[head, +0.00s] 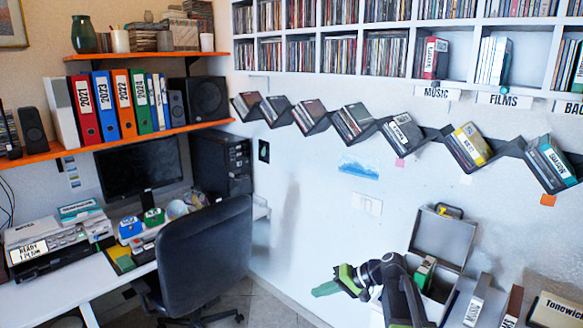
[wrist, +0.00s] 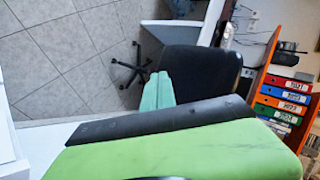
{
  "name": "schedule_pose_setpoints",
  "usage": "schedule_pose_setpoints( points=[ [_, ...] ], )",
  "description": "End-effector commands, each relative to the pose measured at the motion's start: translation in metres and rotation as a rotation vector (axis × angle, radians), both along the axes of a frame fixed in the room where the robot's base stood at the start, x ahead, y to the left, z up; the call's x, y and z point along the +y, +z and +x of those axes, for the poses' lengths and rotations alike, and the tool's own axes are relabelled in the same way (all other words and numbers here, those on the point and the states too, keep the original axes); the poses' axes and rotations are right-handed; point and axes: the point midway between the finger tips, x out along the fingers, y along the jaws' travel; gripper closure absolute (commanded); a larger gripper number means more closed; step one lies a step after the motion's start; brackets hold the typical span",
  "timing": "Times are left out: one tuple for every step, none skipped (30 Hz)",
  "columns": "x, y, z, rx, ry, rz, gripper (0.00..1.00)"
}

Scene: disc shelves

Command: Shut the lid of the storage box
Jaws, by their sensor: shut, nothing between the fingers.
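The grey storage box (head: 446,283) stands at the lower right of the head view, partly hidden behind my arm. Its lid (head: 438,240) stands open, raised at the back against the white wall. A green-and-white item shows inside the box. My gripper (head: 326,289) is to the left of the box, clear of the lid, and points left. Its teal fingertips are together and empty; they also show in the wrist view (wrist: 158,90). The wrist view does not show the box.
Several binders and boxes (head: 473,300) stand to the right of the storage box. A black office chair (head: 205,250) is at the desk on the left. Zigzag disc shelves (head: 440,132) run along the wall above. The tiled floor (wrist: 70,55) left of my gripper looks clear.

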Motion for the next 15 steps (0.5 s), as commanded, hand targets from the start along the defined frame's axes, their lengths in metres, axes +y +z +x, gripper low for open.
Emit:
schedule_pose_setpoints(
  points=[
    [0.030,-0.020,-0.039,0.039,0.064,-0.127,1.00],
    [0.038,-0.035,-0.059,0.066,0.095,-0.221,1.00],
    [0.038,-0.053,-0.083,0.097,0.124,-0.348,1.00],
    [0.032,-0.064,-0.097,0.117,0.133,-0.436,1.00],
    [0.021,-0.073,-0.109,0.135,0.132,-0.520,1.00],
    [0.002,-0.082,-0.121,0.159,0.120,-0.621,1.00],
    [-0.015,-0.087,-0.128,0.177,0.103,-0.686,1.00],
    [-0.030,-0.090,-0.133,0.194,0.088,-0.742,1.00],
    [-0.046,-0.093,-0.139,0.211,0.070,-0.805,1.00],
    [-0.055,-0.094,-0.142,0.220,0.057,-0.845,1.00],
    [-0.063,-0.094,-0.143,0.230,0.047,-0.876,1.00],
    [-0.072,-0.095,-0.144,0.240,0.034,-0.906,1.00],
    [-0.076,-0.095,-0.143,0.248,0.025,-0.921,1.00],
    [-0.078,-0.095,-0.143,0.255,0.016,-0.928,1.00],
    [-0.077,-0.095,-0.143,0.261,0.009,-0.923,0.99]
  ],
)
